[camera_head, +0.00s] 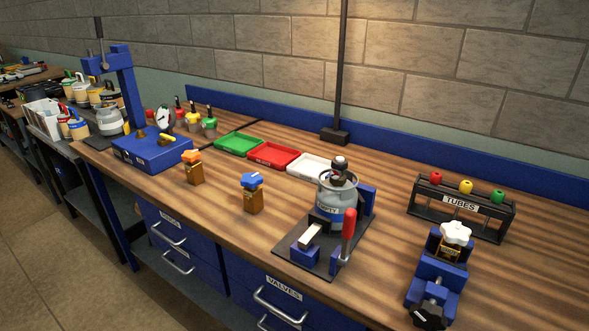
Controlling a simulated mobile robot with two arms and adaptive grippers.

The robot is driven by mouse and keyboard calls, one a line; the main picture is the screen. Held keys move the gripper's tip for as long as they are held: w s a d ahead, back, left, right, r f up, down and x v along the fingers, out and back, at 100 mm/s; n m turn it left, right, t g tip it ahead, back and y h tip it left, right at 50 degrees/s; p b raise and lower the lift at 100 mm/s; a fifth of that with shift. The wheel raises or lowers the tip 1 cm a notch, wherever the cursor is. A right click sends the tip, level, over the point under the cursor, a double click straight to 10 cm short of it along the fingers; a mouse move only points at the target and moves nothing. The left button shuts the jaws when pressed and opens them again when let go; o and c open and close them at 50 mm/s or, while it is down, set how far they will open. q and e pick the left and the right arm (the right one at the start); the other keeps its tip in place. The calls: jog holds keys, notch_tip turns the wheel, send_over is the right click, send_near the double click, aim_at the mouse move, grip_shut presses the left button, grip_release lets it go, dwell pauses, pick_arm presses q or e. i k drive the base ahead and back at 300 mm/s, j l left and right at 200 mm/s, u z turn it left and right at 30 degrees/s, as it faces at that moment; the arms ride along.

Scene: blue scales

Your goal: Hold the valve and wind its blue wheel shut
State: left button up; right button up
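The valve (254,203) with the blue wheel (252,180) stands upright on the wooden bench, near its front edge. Its body is brown and blocky, and the wheel sits on top. Nothing touches it. Whether the wheel is open or wound shut cannot be told at this size. Neither of my grippers shows in the head view.
A similar valve with an orange wheel (192,167) stands to the left. A clamp fixture holding a grey canister (337,205) stands to the right. Farther right are a blue vise (435,278) with a white-wheeled valve (455,234) and a tube rack (460,208). Trays (273,156) lie behind.

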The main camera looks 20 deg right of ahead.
aim_at(252, 180)
jog(key=i+j+z, duration=0.5)
jog(key=z, duration=0.2)
jog(key=i+j+z, duration=0.15)
jog(key=j+z, duration=0.25)
jog(key=i+j+z, duration=0.15)
jog(key=j+z, duration=0.55)
jog(key=j, duration=0.15)
jog(key=j+z, duration=0.15)
jog(key=j, duration=0.4)
